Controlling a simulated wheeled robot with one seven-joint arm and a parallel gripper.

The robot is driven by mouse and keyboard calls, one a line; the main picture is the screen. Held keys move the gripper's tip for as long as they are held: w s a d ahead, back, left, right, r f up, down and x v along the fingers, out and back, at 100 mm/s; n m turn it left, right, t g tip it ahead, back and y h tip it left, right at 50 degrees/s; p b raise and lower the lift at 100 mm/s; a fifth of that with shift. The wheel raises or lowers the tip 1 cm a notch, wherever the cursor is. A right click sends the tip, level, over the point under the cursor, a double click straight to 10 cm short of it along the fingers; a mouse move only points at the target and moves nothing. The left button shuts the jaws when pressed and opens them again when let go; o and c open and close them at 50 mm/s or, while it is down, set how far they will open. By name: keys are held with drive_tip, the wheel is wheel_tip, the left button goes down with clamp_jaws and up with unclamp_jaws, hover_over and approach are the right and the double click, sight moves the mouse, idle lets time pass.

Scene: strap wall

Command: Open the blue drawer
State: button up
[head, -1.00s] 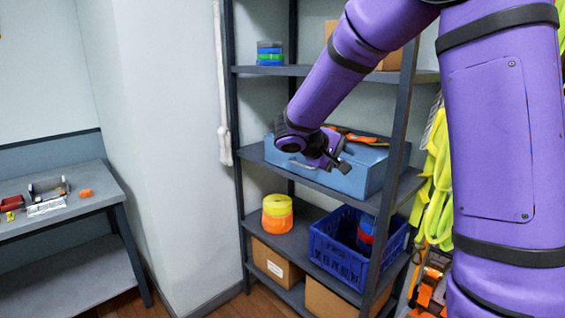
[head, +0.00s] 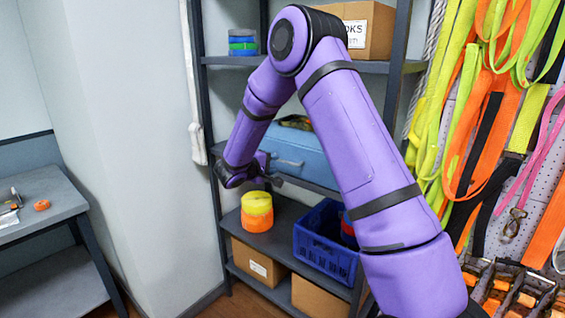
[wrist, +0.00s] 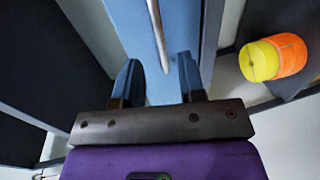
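The blue drawer (head: 308,155) is a light blue box front on the middle shelf, partly hidden by my arm in the head view. A thin metal bar handle (head: 288,162) shows on its front. My gripper (head: 272,171) is at the drawer's left front side, beside the handle. In the wrist view, the blue front (wrist: 125,20) fills the top middle and the bar handle (wrist: 158,30) runs down toward the gap between the fingers. My gripper (wrist: 160,75) is open, with one finger on each side of the handle's line. I cannot tell whether either finger touches it.
A yellow and orange roll stack (head: 257,212) stands on the shelf below, close under my gripper. A dark blue crate (head: 325,245) sits to its right. A shelf post (head: 205,110) is at the left. Straps (head: 490,110) hang at the right, and a grey table (head: 45,215) stands far left.

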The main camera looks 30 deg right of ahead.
sight(283, 161)
drive_tip(key=x, duration=0.6)
drive_tip(key=shift+w+d, duration=0.1)
drive_tip(key=shift+d, duration=0.25)
drive_tip(key=shift+c, duration=0.5)
clamp_jaws()
